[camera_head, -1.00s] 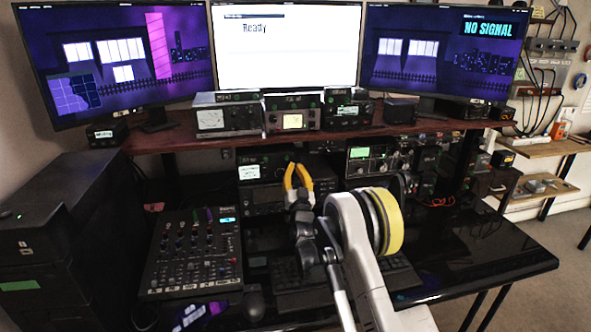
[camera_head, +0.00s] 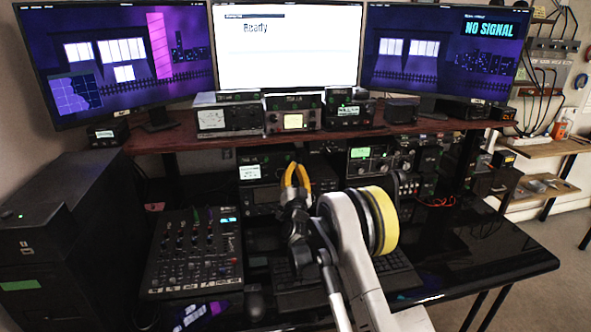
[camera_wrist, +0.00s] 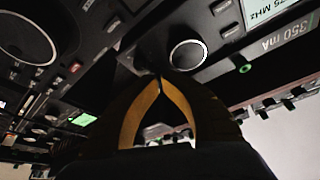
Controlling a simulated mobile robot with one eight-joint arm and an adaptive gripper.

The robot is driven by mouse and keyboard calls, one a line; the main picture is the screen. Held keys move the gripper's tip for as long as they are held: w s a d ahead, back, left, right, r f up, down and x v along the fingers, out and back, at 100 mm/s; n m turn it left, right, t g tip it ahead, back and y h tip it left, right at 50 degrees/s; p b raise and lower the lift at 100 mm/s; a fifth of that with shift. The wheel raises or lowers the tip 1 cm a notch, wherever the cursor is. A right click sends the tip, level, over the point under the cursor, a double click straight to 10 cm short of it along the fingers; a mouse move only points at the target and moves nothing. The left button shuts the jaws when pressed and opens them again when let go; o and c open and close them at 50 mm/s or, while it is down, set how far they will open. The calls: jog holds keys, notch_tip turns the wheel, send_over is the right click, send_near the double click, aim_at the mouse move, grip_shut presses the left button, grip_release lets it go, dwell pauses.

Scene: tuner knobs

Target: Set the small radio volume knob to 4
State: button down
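My gripper (camera_head: 296,168), with yellow fingers, is in front of the radio gear below the shelf in the head view. In the wrist view its fingertips (camera_wrist: 160,78) come together with nothing visible between them. A round dark knob with a pale rim (camera_wrist: 187,55) lies just beyond and right of the tips, apart from them in the picture. A larger round knob (camera_wrist: 28,38) is at the upper left. I cannot tell which knob is the small radio's volume, nor read any setting. In the head view the gripper hides part of the panels behind it.
A mixer (camera_head: 195,262) stands on the desk at left, and a keyboard lies under my arm. Several radios stand on the wooden shelf (camera_head: 190,138) above the gripper. A green-display radio (camera_head: 368,162) is right of it. The glossy desk's right side (camera_head: 480,255) is clear.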

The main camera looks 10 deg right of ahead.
jog(key=c, duration=1.7)
grip_release()
jog(key=shift+c, duration=0.2)
jog(key=shift+s, duration=0.1)
jog(key=v, duration=1.1)
jog(key=shift+s+f, duration=0.15)
jog(key=shift+s, duration=0.25)
